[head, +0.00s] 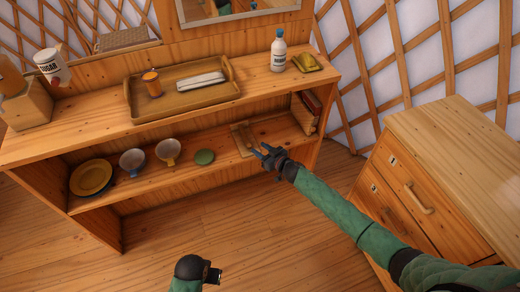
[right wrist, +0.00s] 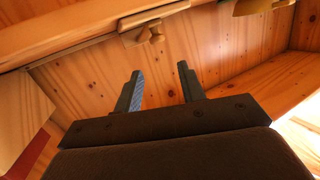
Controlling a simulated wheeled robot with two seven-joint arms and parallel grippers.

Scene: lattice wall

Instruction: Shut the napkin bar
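A small wooden fixture with a strip and a peg, which looks like the napkin bar (head: 241,136), sits on the lower shelf. It also shows, upside down, at the top of the right wrist view as a wooden piece with a knob (right wrist: 152,30). I cannot tell how its bar stands. My right gripper (head: 263,152) is just in front of and to the right of it, apart from it. In the right wrist view its two fingers (right wrist: 158,74) are spread with nothing between them. My left gripper (head: 214,275) is low in front of the shelf unit; its fingers are unclear.
The lower shelf also bears a green dish (head: 204,157), two cups, a yellow plate (head: 91,178) and books (head: 307,111). A tray (head: 138,112), a bottle (head: 278,52) and a sugar tin stand on top. A drawer cabinet (head: 455,165) is at right. Floor before the shelf is free.

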